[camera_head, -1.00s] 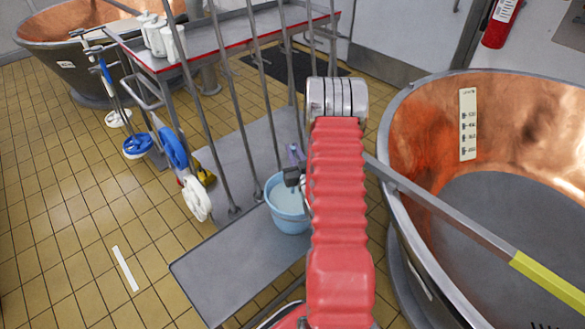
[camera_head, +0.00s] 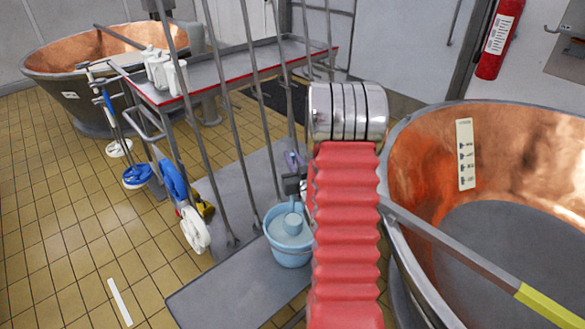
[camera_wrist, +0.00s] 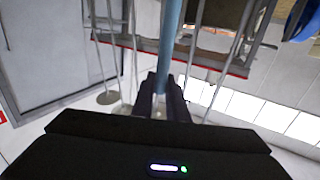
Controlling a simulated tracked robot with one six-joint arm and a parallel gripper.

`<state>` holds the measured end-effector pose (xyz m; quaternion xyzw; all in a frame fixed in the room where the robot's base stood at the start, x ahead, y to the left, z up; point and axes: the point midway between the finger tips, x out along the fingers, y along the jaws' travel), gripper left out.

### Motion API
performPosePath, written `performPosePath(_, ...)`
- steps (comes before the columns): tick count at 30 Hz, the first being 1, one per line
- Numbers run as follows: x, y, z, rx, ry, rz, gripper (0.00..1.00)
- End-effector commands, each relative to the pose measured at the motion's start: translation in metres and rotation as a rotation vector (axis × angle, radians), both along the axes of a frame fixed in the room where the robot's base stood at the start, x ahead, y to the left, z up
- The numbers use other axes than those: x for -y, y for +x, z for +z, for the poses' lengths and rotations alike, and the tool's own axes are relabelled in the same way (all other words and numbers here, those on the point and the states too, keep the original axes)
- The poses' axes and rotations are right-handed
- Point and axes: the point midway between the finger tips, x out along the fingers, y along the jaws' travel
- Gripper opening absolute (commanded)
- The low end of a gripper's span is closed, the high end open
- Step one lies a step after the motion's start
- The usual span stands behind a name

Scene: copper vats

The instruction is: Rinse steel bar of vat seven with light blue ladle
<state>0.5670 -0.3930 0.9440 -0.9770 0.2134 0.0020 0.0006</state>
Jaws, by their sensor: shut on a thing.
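The light blue ladle (camera_head: 292,222) shows its cup at the mouth of the light blue bucket (camera_head: 287,256); I cannot tell whether it touches the contents. My gripper, mostly hidden behind my red arm in the head view, is just above the bucket. In the wrist view my gripper (camera_wrist: 161,92) is shut on the ladle's light blue handle (camera_wrist: 171,42). The copper-lined vat (camera_head: 425,150) stands at the right. A steel bar (camera_head: 450,243) with a yellow section (camera_head: 550,305) lies across it. No vat number is legible.
The bucket stands on a grey platform (camera_head: 215,290) with upright metal rails (camera_head: 262,90). A red-edged shelf (camera_head: 230,75) holds white jugs (camera_head: 158,68). Another copper vat (camera_head: 85,50) is at the back left. Blue and white brushes (camera_head: 180,200) hang beside the platform.

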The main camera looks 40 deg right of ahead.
Motion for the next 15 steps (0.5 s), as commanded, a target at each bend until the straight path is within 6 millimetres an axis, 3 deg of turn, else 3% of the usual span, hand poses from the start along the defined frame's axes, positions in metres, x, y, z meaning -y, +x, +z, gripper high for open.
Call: performPosePath(15, 0.0, 0.0, 0.074, 0.004, -0.004, 0.001, 0.0)
